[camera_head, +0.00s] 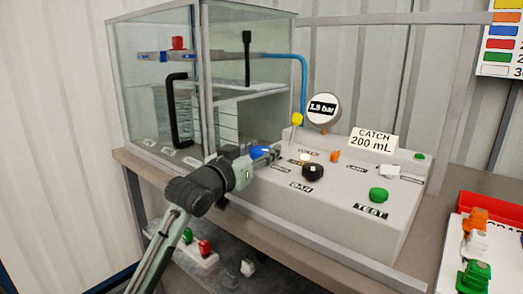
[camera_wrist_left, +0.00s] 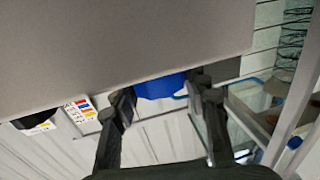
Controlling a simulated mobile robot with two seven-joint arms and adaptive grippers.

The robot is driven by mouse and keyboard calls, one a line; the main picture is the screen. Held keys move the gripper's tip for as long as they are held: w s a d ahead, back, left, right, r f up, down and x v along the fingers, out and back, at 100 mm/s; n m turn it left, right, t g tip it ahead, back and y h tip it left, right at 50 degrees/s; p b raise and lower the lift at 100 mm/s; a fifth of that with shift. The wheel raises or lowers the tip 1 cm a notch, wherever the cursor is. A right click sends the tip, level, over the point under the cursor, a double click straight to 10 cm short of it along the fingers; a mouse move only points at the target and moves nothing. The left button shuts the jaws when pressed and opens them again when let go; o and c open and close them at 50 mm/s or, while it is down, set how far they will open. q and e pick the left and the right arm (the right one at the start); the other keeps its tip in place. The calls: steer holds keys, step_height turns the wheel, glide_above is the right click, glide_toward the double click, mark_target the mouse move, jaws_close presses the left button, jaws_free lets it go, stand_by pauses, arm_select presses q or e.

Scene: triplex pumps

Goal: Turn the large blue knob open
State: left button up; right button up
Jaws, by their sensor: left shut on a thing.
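The large blue knob (camera_head: 259,151) is on the left end of the grey console (camera_head: 340,225), partly hidden by my left gripper (camera_head: 268,157). In the left wrist view the blue knob (camera_wrist_left: 160,86) sits between the two dark fingers of my left gripper (camera_wrist_left: 163,98). The gripper is shut on it. The knob's exact turn angle cannot be read. My right gripper is not in view.
A black knob (camera_head: 313,172), a green knob (camera_head: 378,195) and a round gauge reading 1.5 bar (camera_head: 323,108) are on the console. A red bin (camera_head: 490,208) is at the right.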

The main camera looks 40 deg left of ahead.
arm_select(q)
steer(key=shift+a+m+h, duration=0.1)
steer(key=shift+m+h, duration=0.8)
steer(key=shift+h, duration=0.5)
steer(key=o, duration=1.2)
steer(key=s, duration=1.2)
steer(key=shift+a, duration=0.45)
steer(key=shift+w, duration=0.1)
steer(key=w, duration=0.8)
steer(key=w+d, duration=0.1)
steer(key=w, duration=0.3)
